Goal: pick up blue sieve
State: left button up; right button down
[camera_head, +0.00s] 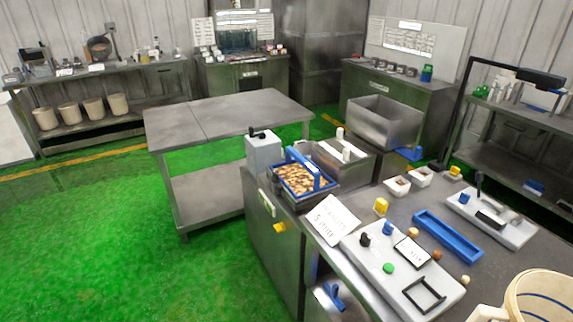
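A blue sieve (304,164) with a raised blue handle sits on the near end of the metal machine in the middle of the head view. It is filled with brown and tan pieces, which hide its bottom. Its lower part is inside a dark rectangular frame. Neither of my grippers can be made out in this view, and nothing is seen holding the sieve.
A white control panel (402,268), a sign (330,219) and a blue tray (447,236) lie right. Green floor is clear at left.

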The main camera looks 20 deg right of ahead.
aim_at(302, 178)
jog(key=z, duration=0.1)
jog(key=k, duration=0.65)
jog(key=u, duration=0.9)
jog(key=i, duration=1.5)
jog(key=u, duration=0.2)
